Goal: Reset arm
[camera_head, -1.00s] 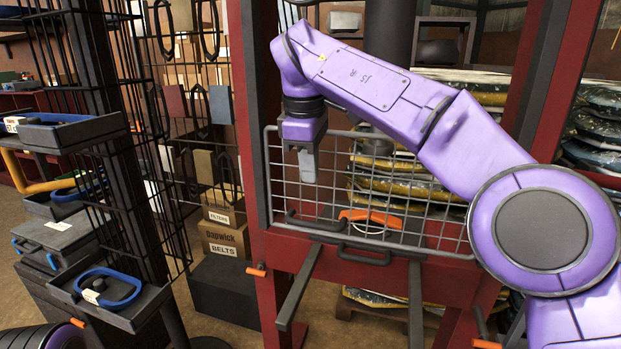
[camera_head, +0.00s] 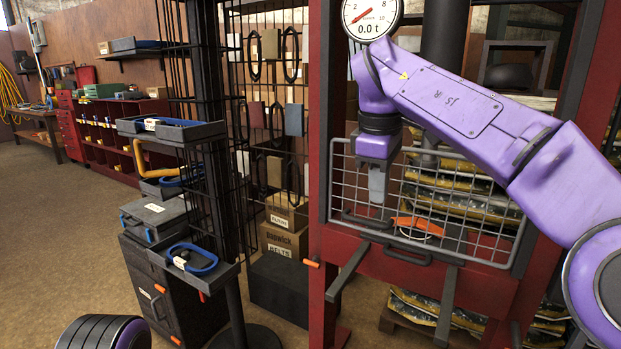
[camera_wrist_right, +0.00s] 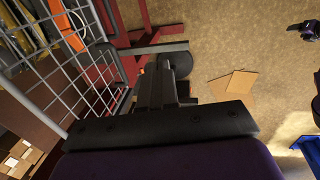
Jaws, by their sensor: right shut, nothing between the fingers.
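My right arm (camera_head: 470,105) is purple and reaches in from the right, bent down at the wrist. My right gripper (camera_head: 377,198) points down in front of the wire mesh guard of the red press frame (camera_head: 325,150). It is shut and empty. In the right wrist view its fingers (camera_wrist_right: 165,75) show close together, with the mesh (camera_wrist_right: 75,75) to their left. I cannot tell from the head view how far the gripper is from the mesh. Of my left arm, only a dark ribbed and purple part shows at the bottom left; its gripper is out of view.
A round gauge (camera_head: 371,17) tops the press. An orange piece (camera_head: 418,226) shows behind the mesh. Left of the press stands a dark rack with trays (camera_head: 205,270) holding blue loops, and labelled boxes (camera_head: 284,240). Open brown floor (camera_head: 60,235) lies further left.

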